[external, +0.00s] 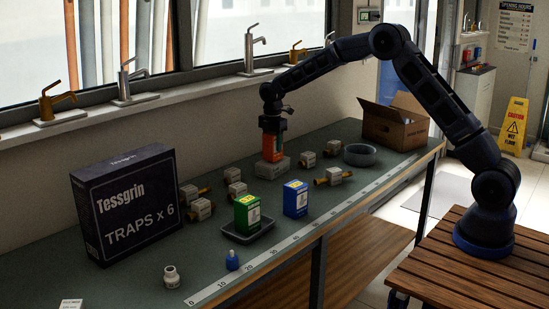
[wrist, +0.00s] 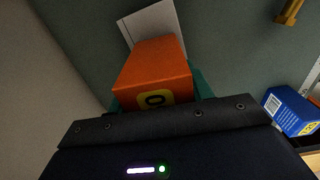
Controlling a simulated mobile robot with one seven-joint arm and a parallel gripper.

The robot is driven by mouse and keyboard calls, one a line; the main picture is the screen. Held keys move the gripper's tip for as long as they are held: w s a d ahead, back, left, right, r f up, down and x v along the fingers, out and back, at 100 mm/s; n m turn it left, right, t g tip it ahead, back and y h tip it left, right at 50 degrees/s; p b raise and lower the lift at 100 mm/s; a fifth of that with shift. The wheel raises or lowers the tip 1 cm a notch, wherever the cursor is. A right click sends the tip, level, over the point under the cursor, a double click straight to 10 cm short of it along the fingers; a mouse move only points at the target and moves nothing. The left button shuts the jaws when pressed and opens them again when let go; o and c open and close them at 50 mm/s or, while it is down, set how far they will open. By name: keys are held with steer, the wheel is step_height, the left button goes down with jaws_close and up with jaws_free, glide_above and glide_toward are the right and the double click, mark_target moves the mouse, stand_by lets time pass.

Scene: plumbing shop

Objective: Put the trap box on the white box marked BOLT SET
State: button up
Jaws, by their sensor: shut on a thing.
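My gripper (external: 272,134) is shut on an orange box (external: 271,150), which is upright at the back of the bench. The orange box also shows between the teal fingers in the wrist view (wrist: 152,72), with a yellow mark on its near side. A low white box (external: 274,168) is directly under the orange box. Part of the white box shows beyond it in the wrist view (wrist: 150,22). Their faces look close together, but I cannot tell whether they touch. The lettering on both is too small to read.
A green box (external: 247,213) stands on a dark tray (external: 249,236). A blue box (external: 295,199) stands to its right. Several small white boxes with brass fittings lie around. A grey ring (external: 359,155), an open carton (external: 394,122) and a large TRAPS carton (external: 127,205) also occupy the bench.

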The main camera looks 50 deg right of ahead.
steer(key=shift+f, duration=0.2)
steer(key=shift+f, duration=0.15)
steer(key=o, duration=1.1)
